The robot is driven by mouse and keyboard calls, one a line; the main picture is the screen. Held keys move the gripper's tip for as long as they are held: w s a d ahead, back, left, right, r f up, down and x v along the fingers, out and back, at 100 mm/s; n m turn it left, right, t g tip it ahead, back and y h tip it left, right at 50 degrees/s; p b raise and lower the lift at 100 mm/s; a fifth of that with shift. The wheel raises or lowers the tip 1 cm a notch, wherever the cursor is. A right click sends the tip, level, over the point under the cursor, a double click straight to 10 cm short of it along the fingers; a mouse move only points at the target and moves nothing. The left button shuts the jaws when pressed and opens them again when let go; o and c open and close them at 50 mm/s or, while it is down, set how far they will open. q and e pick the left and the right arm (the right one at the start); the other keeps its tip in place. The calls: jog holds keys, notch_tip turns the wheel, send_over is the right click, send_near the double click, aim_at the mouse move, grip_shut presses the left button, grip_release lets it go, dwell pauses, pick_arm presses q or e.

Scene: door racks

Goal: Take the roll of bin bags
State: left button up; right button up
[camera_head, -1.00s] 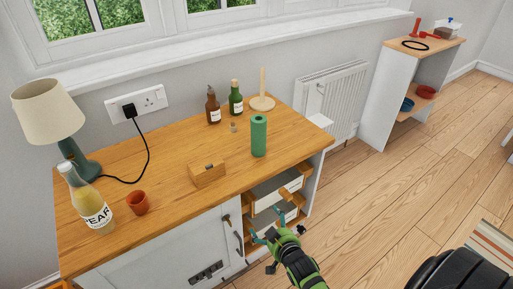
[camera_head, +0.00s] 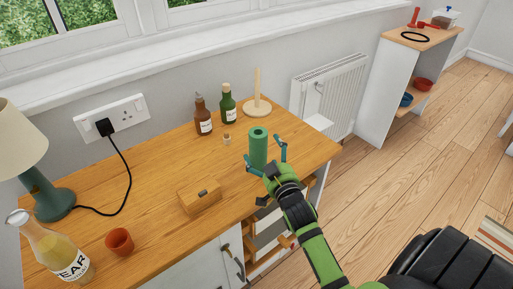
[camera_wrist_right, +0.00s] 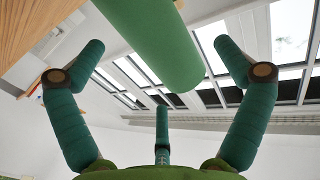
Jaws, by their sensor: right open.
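The roll of bin bags (camera_head: 258,149) is a green upright cylinder on the wooden cabinet top, near its right end. In the right wrist view the green roll (camera_wrist_right: 158,40) shows between the spread fingers, toward the top of the picture. My right gripper (camera_head: 265,155) is open, with its teal fingers on either side of the roll. I cannot tell whether any finger touches it. In the right wrist view the open gripper (camera_wrist_right: 160,70) holds nothing. My left gripper is not in view.
A small wooden box (camera_head: 199,197) sits left of the roll. A brown bottle (camera_head: 203,116), a green bottle (camera_head: 228,105) and a wooden roll holder (camera_head: 257,104) stand behind it. A terracotta cup (camera_head: 119,242), a juice bottle (camera_head: 62,255) and a lamp (camera_head: 45,195) are at the left.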

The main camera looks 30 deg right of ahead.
aim_at(265, 147)
jog(key=x, duration=0.3)
jog(key=shift+w+d+r, duration=0.2)
jog(key=shift+w+r, duration=0.05)
jog(key=shift+w, duration=0.1)
jog(key=shift+w+f, duration=0.1)
jog(key=shift+w, duration=0.25)
jog(key=shift+d, duration=0.1)
jog(key=c, duration=1.3)
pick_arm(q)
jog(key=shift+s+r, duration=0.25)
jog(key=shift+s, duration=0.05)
pick_arm(e)
jog(key=shift+r, duration=0.2)
jog(key=shift+c, duration=0.3)
